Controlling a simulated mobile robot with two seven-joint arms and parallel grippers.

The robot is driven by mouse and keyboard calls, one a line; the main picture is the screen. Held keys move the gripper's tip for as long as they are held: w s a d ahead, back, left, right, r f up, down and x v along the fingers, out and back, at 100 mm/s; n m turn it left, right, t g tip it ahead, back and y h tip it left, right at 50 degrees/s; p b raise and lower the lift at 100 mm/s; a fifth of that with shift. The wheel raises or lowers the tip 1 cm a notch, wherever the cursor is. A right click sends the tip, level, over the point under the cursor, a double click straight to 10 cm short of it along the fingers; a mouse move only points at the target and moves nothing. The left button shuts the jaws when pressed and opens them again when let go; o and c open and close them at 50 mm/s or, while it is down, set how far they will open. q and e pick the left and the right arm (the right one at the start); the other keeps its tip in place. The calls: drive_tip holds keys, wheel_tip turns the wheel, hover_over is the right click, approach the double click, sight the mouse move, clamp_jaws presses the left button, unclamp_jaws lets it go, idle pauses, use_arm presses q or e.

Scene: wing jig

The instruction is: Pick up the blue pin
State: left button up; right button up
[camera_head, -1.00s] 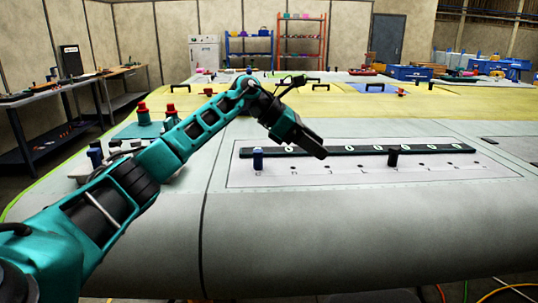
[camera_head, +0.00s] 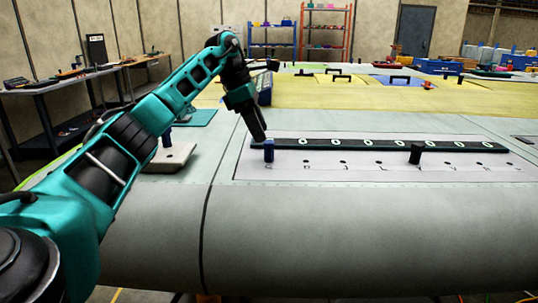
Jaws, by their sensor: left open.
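A black pin (camera_head: 416,153) stands upright farther right in the same row. My right gripper is not in view.
A dark strip with white rings (camera_head: 380,145) lies behind the row of holes. A pale block (camera_head: 171,157) and a teal plate (camera_head: 197,118) lie left of the panel, partly behind my left arm. The grey wing surface in front is clear.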

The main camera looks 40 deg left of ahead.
sight(268, 141)
use_arm(q)
drive_tip(key=x, duration=0.2)
drive_tip(key=d+x, duration=0.1)
drive_tip(key=x, duration=0.1)
drive_tip(key=shift+w+d+f+b, duration=0.15)
drive_tip(key=shift+f+b, duration=0.15)
drive_tip(key=shift+f, duration=0.2)
drive_tip(key=c, duration=1.1)
drive_tip(key=shift+o, duration=0.2)
drive_tip(key=shift+r, duration=0.15)
wheel_tip(268, 141, up, 20)
drive_tip(key=p, duration=0.3)
